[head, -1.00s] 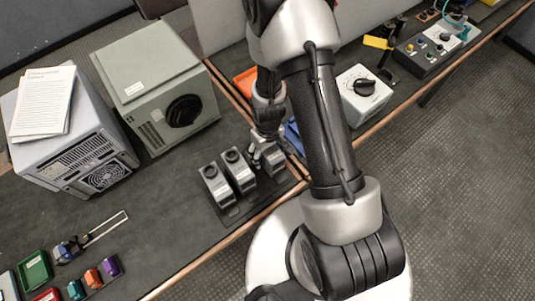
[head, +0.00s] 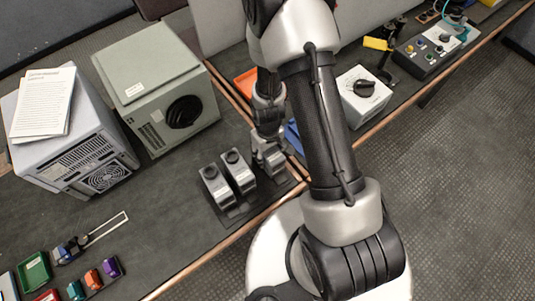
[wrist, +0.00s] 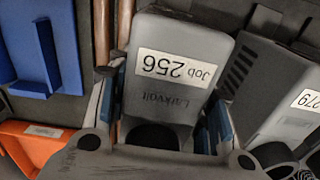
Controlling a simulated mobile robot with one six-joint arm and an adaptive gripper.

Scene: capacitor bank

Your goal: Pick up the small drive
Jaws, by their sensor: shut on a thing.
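A small grey drive labelled "Job 256" (wrist: 172,75) sits between the fingers of my gripper (wrist: 170,125) in the wrist view. The blue-edged fingers lie along both of its sides and are shut on it. In the head view my gripper (head: 268,148) reaches down over this drive, the rightmost in a row on a dark base plate (head: 236,211). The arm partly hides the drive there, and I cannot tell whether it is clear of the plate.
Two similar drives (head: 216,186) (head: 239,171) stand close to the left; one shows in the wrist view (wrist: 275,85). An orange bin (head: 246,82) and blue part (wrist: 38,55) are nearby. A grey cabinet (head: 155,85) stands behind. The bench's copper-coloured edge (head: 215,250) runs in front.

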